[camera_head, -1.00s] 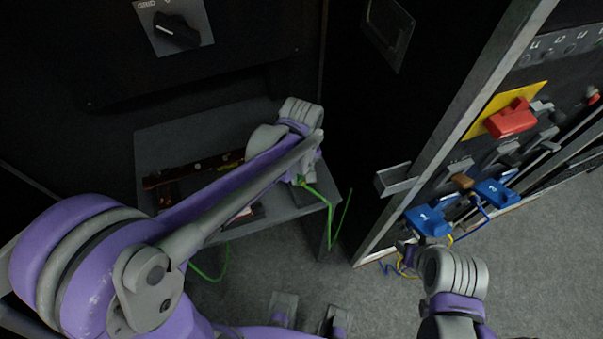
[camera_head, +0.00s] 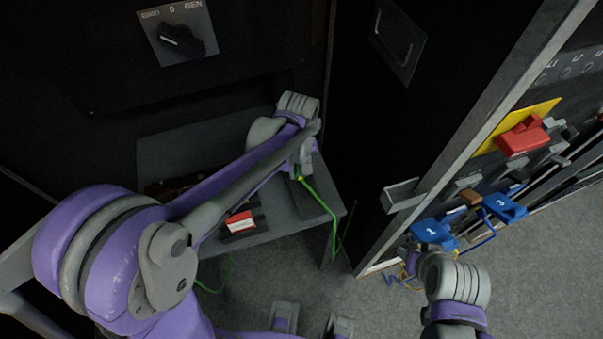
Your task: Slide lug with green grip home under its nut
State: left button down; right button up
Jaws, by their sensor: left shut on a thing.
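My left arm reaches in from the left over a grey shelf (camera_head: 285,232). My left gripper (camera_head: 299,170) points down at the shelf's right part and is mostly hidden by its own wrist. It is shut on the lug with the green grip; only a little green (camera_head: 298,178) shows at the fingertips. A green cable (camera_head: 324,207) runs from there over the shelf's right edge and hangs down. The nut is not visible behind the arm. My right gripper (camera_head: 416,262) is low at the right, near a blue part, its fingers mostly hidden by its wrist.
A red and white box (camera_head: 240,222) lies on the shelf. A rotary switch (camera_head: 181,40) is on the dark panel above. An open cabinet at right holds a red block (camera_head: 522,137), blue numbered blocks (camera_head: 434,234) and cables. Grey floor lies between.

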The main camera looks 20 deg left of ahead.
pick_arm(q)
jog(key=shift+w+a, duration=0.2)
jog(key=shift+w, duration=0.1)
jog(key=shift+c, duration=2.2)
grip_release()
jog(key=shift+r, duration=0.1)
notch_tip(320, 180, up, 11)
jog(key=shift+f+p, duration=0.2)
jog(key=shift+p, duration=0.25)
jog(key=shift+s+f, duration=0.1)
jog(key=shift+s, duration=0.05)
